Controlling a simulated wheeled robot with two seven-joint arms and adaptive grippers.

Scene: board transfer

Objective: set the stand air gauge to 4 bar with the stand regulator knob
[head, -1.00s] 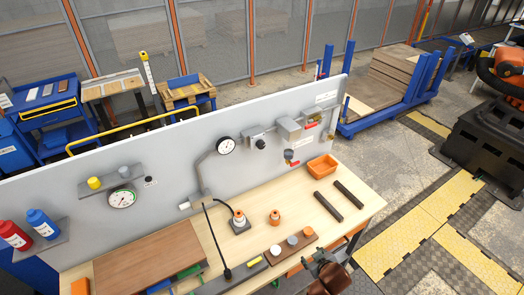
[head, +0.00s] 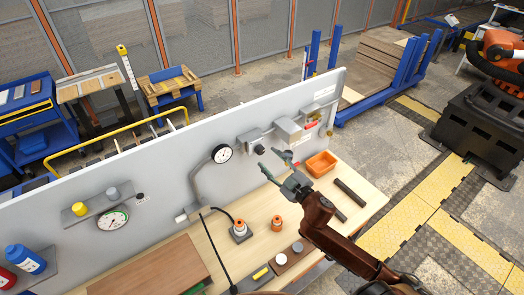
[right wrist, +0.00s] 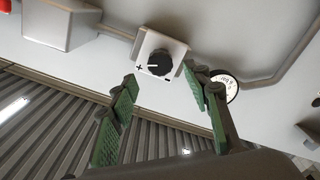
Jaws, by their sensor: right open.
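The regulator knob (head: 259,149) is black and sits on a grey block on the upright panel. In the right wrist view the knob (right wrist: 157,62) shows a white pointer line and a plus mark. The round white air gauge (head: 222,153) is left of it on a grey pipe; its reading is too small to tell. The gauge (right wrist: 224,86) is partly hidden by a finger in the wrist view. My right gripper (head: 270,160) is open and empty in front of the panel, its green-padded fingers (right wrist: 159,78) pointing at the knob, apart from it. My left gripper is out of view.
A second gauge (head: 113,220) hangs under a shelf at the left. Grey boxes (head: 288,130) are right of the knob. An orange bin (head: 321,164), dark bars (head: 350,193) and orange-topped pieces (head: 277,223) stand on the bench below.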

